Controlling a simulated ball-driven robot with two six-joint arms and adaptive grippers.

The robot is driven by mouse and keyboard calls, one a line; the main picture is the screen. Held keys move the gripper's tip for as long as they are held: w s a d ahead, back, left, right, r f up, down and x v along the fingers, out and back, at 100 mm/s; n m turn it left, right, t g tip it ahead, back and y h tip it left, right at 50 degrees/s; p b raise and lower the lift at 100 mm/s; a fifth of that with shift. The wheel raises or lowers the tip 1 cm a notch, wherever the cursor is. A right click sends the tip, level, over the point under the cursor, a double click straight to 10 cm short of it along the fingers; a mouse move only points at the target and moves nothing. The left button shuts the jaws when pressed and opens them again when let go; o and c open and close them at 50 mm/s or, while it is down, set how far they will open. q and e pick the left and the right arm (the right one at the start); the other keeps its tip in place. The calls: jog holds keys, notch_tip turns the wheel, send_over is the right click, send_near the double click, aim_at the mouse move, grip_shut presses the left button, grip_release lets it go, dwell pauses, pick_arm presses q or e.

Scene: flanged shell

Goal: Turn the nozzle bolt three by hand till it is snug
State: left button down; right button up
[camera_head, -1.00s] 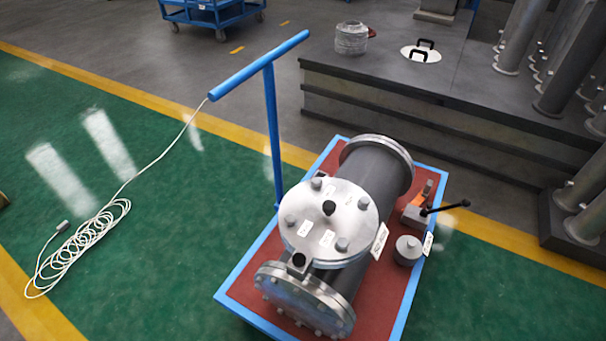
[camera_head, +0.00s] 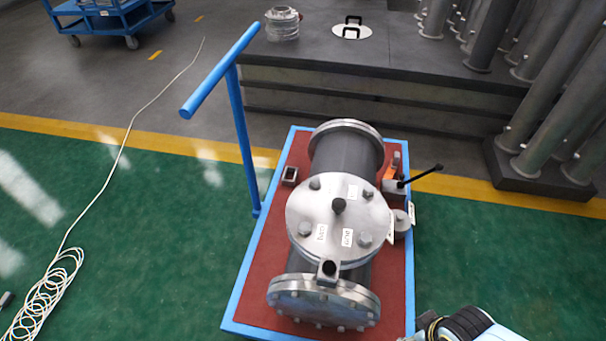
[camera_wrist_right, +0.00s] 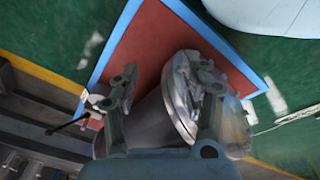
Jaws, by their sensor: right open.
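The grey flanged shell (camera_head: 345,155) lies on a red-topped cart. Its round silver nozzle cover (camera_head: 330,255) faces up with a dark knob (camera_head: 338,206) at its centre. Several bolts stand around it, among them a near right bolt (camera_head: 364,240), a near left bolt (camera_head: 305,229), a far left bolt (camera_head: 315,184) and a far right bolt (camera_head: 368,193). White tags lie beside some; I cannot read which is three. My right gripper (camera_wrist_right: 166,75) is open in the wrist view, its fingers apart above the shell, no bolt visibly between them. My left gripper is not in view.
The cart has a blue rim (camera_head: 240,290) and a tall blue handle (camera_head: 241,140). A black lever (camera_head: 420,175) and a grey round part (camera_head: 401,224) sit right of the shell. A coiled white cable (camera_head: 45,300) lies on the green floor. A dark platform (camera_head: 400,105) stands behind.

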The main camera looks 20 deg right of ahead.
jog(key=w+a+r, duration=0.1)
jog(key=w+r, duration=0.5)
jog(key=r, duration=0.1)
notch_tip(320, 180, up, 19)
jog(key=n+t+y+b, duration=0.2)
jog(key=n+y, duration=0.1)
jog(key=n, duration=0.3)
send_over(316, 180)
jog(key=s+d, duration=0.2)
jog(key=s, duration=0.2)
jog(key=b+x, duration=0.1)
jog(key=x, duration=0.4)
jog(key=b+x, duration=0.2)
jog(key=x, duration=0.2)
jog(key=shift+w+f, duration=0.3)
jog(key=shift+w, duration=0.05)
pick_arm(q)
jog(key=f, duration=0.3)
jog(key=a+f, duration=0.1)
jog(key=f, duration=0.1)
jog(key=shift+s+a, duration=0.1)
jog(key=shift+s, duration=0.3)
pick_arm(e)
grip_shut()
